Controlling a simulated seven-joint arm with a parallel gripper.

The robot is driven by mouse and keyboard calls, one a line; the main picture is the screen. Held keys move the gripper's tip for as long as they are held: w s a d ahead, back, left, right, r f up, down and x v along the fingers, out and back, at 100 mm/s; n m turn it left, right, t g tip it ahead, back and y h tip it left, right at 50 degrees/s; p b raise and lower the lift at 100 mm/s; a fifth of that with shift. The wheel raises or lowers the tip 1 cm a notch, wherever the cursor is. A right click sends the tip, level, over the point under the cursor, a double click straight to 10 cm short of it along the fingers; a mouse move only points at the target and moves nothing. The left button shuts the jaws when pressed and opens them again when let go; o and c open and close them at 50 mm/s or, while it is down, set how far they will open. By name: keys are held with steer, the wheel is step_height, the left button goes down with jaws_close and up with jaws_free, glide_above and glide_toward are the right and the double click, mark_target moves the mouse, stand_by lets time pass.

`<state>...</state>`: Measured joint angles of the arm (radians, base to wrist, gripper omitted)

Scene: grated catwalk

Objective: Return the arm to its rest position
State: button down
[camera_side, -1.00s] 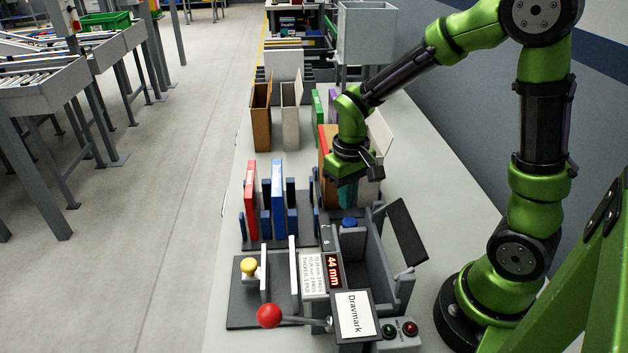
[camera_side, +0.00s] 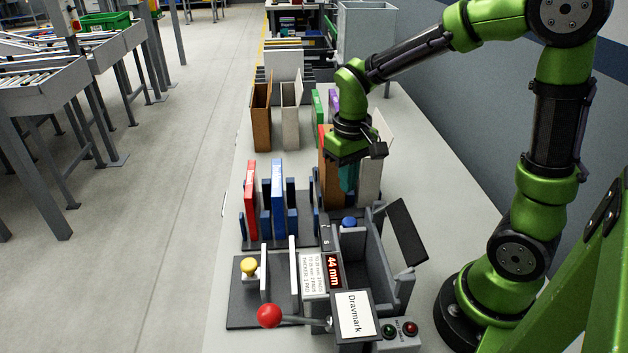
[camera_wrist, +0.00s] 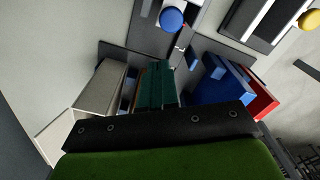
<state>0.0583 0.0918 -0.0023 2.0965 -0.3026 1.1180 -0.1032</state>
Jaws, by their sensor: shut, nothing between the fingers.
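My gripper (camera_side: 350,158) hangs from the green arm above the far part of the worktop in the side view.
A red binder (camera_side: 251,200) and a blue binder (camera_side: 278,198) stand in a rack. A brown file holder (camera_side: 261,117) stands farther back.

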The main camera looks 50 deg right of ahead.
steer(key=shift+r, duration=0.8)
steer(key=shift+f, duration=0.1)
steer(key=s+a+r+m+t+y, duration=0.1)
steer(key=s+a+r+t+y, duration=0.1)
steer(key=s+a+r+t, duration=0.3)
steer(key=s+r+t, duration=0.2)
steer(key=s+r, duration=0.1)
steer(key=r, duration=0.1)
steer(key=shift+s+a+r, duration=0.15)
steer(key=shift+s+r, duration=0.15)
steer(key=shift+s, duration=0.1)
